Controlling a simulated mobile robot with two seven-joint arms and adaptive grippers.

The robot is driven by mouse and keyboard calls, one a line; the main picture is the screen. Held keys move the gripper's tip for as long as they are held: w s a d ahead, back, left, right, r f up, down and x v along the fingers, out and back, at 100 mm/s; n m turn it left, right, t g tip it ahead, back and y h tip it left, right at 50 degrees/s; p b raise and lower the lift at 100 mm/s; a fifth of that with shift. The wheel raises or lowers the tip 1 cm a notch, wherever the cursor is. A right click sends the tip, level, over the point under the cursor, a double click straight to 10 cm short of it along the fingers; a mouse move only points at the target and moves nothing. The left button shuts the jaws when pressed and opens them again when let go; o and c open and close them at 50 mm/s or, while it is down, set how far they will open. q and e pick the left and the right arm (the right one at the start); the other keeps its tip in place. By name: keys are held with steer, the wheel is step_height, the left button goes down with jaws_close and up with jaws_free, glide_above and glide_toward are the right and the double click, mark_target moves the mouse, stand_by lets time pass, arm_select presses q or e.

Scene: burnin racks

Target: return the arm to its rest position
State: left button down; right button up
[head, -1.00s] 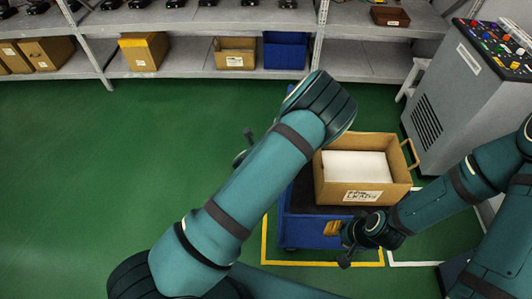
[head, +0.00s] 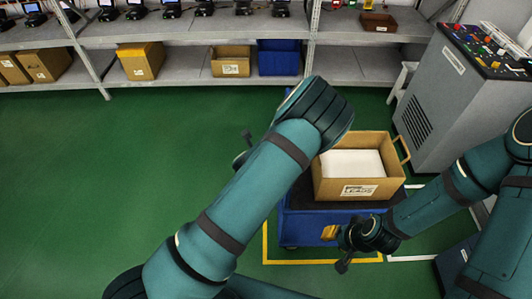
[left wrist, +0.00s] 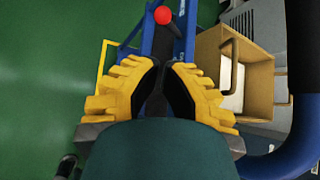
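My left arm (head: 235,205) reaches up across the middle of the head view, and its gripper is hidden there. The left wrist view shows the left gripper (left wrist: 162,68), with yellow fingers and black pads. Its tips are close together with a narrow dark gap, and I cannot tell whether anything is between them. My right arm (head: 430,208) comes in from the right. Its gripper (head: 338,235), with a yellow fingertip, is low in front of the blue cart (head: 300,228); its opening cannot be made out.
An open cardboard box (head: 335,188) with white contents rides on the cart. It also shows in the left wrist view (left wrist: 262,78). A grey console (head: 450,95) stands at the right. Shelves (head: 190,80) with bins line the back. Green floor at the left is clear.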

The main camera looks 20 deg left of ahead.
arm_select(q)
steer(key=s+f+n+g, duration=0.4)
steer(key=s+f+n, duration=0.3)
steer(key=s+n, duration=0.65)
steer(key=s+d+r+n+g+h, duration=0.1)
steer(key=s+d+r+n+g, duration=0.1)
steer(key=s+n, duration=0.3)
steer(key=s+d+r+n+g+h+b, duration=0.1)
steer(key=s+d+n, duration=0.3)
steer(key=n, duration=1)
steer(key=shift+s+d+r+g+h, duration=0.35)
steer(key=shift+r+g+h, duration=0.1)
steer(key=shift+g+h, duration=0.2)
